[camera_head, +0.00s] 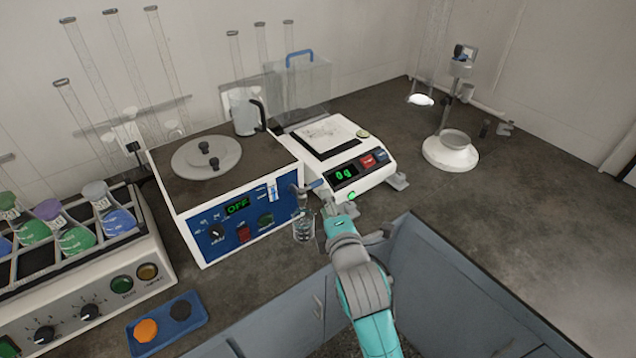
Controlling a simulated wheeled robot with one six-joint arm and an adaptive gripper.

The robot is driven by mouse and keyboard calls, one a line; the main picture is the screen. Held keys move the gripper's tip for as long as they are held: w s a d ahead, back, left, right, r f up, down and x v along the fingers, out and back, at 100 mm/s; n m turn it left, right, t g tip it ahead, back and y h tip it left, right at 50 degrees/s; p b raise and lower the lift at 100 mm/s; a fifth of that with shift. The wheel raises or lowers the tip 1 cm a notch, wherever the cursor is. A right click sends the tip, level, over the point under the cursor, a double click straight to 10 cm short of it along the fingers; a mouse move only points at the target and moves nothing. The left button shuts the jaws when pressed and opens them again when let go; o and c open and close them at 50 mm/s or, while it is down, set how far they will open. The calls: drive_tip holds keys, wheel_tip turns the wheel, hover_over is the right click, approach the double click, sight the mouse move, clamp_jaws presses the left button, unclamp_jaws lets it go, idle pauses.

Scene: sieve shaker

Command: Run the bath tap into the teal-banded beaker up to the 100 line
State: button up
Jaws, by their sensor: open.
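The water bath (240,215) is a white box with a blue front panel, a round grey lid and a green display reading OFF. Its tap (300,190) sticks out at the front right corner, with a small blue lever beside it. A small clear glass beaker (303,230) is below the tap spout. Its band, its marks and its liquid level are too small to read. My gripper (324,208) is open, just right of the tap and beaker. Its fingertips are small and partly hidden, and I cannot tell whether they touch the lever.
A balance (335,160) reading about 0 stands right of the bath. A flask shaker (80,285) is at left, and a blue tray (168,322) lies near the front edge.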

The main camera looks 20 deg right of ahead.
sight(319, 185)
drive_tip(key=w, duration=0.3)
drive_tip(key=w+f, duration=0.1)
drive_tip(key=w, duration=0.5)
drive_tip(key=shift+w+d+f, duration=0.3)
drive_tip(key=shift+d+f, duration=0.1)
clamp_jaws()
